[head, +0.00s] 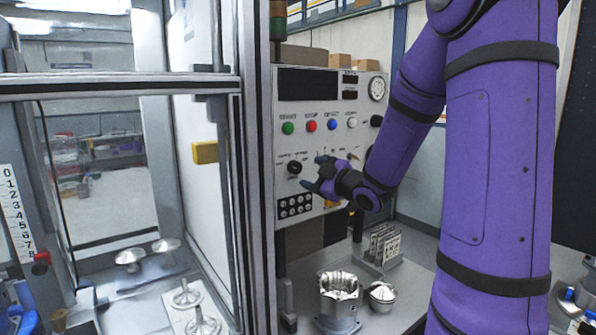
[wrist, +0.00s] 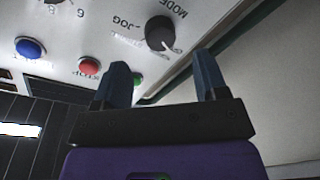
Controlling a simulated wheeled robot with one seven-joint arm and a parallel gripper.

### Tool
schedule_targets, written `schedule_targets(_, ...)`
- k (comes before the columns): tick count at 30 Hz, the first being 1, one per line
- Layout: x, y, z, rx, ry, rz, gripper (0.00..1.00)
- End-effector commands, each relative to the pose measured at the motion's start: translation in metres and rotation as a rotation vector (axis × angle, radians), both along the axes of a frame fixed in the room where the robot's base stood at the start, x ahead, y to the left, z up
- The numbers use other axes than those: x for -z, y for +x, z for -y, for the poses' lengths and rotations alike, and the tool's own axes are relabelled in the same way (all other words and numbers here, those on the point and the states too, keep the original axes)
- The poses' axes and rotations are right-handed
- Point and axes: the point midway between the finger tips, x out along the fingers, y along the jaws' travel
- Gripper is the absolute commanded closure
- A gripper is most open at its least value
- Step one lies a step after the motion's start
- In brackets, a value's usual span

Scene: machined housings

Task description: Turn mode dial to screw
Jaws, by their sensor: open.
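The mode dial (head: 294,167) is a black round knob low on the left part of the grey control panel (head: 335,115). In the wrist view the mode dial (wrist: 159,31) appears upside down, with "MODE" and "JOG" lettering beside it and a pale pointer mark toward the picture's lower right. The smaller position labels are too blurred to read. My gripper (head: 311,172) is open and empty, just right of the dial in the head view. In the wrist view my gripper (wrist: 162,62) has its two dark blue fingers apart, with the dial just beyond and between their tips, apparently untouched.
Green (head: 288,128), red (head: 311,126), blue (head: 332,124) and white (head: 352,123) buttons sit above the dial. The machine's door frame (head: 255,170) stands close left. A metal housing (head: 340,303) stands on the bench below.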

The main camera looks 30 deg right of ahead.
Motion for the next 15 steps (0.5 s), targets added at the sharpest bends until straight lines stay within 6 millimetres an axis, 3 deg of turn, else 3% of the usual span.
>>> schedule_targets(6, 0.000, 0.036, -0.006, -0.001, 0.002, 0.000, 0.34)
schedule_targets(15, 0.000, 0.058, -0.009, 0.001, 0.001, -0.001, 0.34)
